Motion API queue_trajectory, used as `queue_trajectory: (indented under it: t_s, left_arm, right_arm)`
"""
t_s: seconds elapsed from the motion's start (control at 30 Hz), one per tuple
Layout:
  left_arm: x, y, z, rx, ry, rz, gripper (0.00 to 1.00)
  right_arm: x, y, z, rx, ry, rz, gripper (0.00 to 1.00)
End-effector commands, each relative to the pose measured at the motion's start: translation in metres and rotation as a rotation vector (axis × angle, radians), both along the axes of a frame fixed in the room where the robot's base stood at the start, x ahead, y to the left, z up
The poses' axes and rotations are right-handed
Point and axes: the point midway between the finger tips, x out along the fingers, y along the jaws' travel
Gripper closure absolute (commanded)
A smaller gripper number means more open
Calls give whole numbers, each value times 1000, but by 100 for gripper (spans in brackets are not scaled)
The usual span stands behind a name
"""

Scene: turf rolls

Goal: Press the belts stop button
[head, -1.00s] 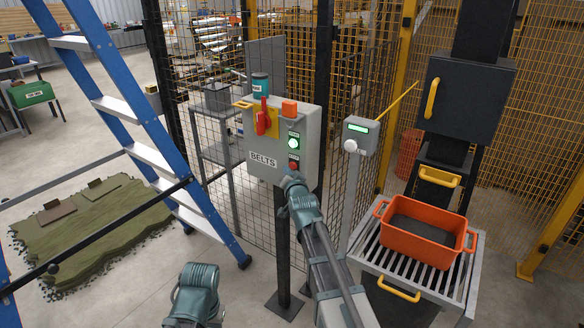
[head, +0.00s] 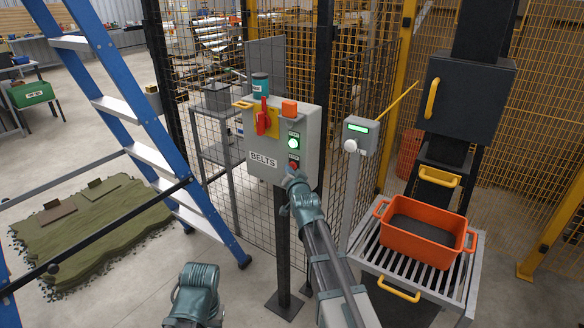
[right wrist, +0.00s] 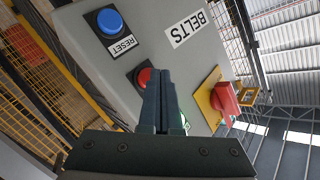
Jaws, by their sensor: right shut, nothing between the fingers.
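The grey BELTS control box (head: 262,172) stands on a dark post and also shows in the right wrist view (right wrist: 120,70). Its red button (head: 293,165) sits below a lit green button (head: 294,142). My right gripper (head: 292,175) is shut and empty, just below the red button in the head view. In the right wrist view the shut fingertips (right wrist: 160,72) overlap the red button (right wrist: 145,76) and partly hide it. I cannot tell whether they touch it. The green button (right wrist: 184,122) is mostly hidden behind the fingers.
A red rotary switch (head: 264,120) on a yellow plate is on the same box. A blue RESET button (right wrist: 110,20) is beside the red one. A small grey box (head: 360,136) with a green display stands right. An orange crate (head: 425,241) rests on rollers; a blue ladder (head: 140,120) stands left.

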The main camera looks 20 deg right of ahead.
Motion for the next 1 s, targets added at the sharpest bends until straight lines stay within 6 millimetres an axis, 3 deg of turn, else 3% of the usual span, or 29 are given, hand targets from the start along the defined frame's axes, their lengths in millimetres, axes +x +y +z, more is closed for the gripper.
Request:
queue_trajectory:
  t_s: [1.0]
  left_arm:
    - [0,0,0,0,0,0,50]
  right_arm:
    - [6,-7,0,0,0,0,100]
